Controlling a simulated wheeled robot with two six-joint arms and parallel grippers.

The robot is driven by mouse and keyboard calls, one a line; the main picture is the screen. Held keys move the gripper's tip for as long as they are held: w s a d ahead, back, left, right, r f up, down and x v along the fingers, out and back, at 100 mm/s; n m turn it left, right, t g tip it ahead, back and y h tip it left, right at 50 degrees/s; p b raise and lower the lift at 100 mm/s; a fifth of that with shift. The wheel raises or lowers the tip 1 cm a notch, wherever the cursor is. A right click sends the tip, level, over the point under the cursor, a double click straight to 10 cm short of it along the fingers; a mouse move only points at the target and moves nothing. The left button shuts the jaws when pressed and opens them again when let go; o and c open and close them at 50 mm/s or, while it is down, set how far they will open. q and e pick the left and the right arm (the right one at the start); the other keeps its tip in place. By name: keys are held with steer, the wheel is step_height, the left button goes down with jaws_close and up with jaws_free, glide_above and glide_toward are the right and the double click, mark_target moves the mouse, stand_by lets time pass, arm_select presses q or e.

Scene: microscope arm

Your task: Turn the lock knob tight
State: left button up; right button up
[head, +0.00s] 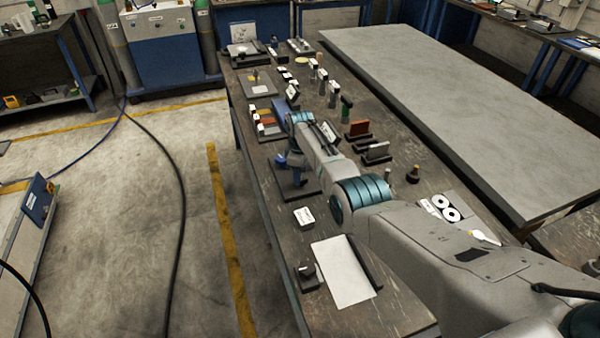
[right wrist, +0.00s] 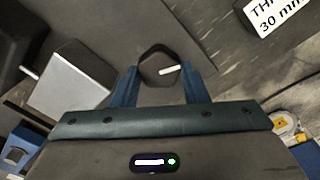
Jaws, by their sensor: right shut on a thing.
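The lock knob (right wrist: 158,66) is a dark, many-sided knob with a white line on its top, in the upper middle of the right wrist view. My right gripper (right wrist: 162,78) has one blue finger on each side of it and is shut on it. The white line slants slightly, its right end higher. In the head view my right arm reaches over the bench to a dark stand base (head: 309,189), and the gripper is small there. The knob cannot be made out in that view. My left gripper is not in view.
A grey metal block (right wrist: 75,80) lies left of the fingers in the right wrist view, and a white label (right wrist: 277,14) is at upper right. In the head view, a white block (head: 304,217), a pale sheet (head: 342,272) and a dark box (head: 307,276) are at the near end.

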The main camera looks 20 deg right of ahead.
steer(key=m, duration=0.6)
steer(key=shift+d, duration=0.1)
steer(key=m, duration=0.7)
steer(key=shift+w+d+p, duration=0.1)
steer(key=shift+p, duration=0.25)
steer(key=shift+m, duration=0.3)
steer(key=o, duration=1)
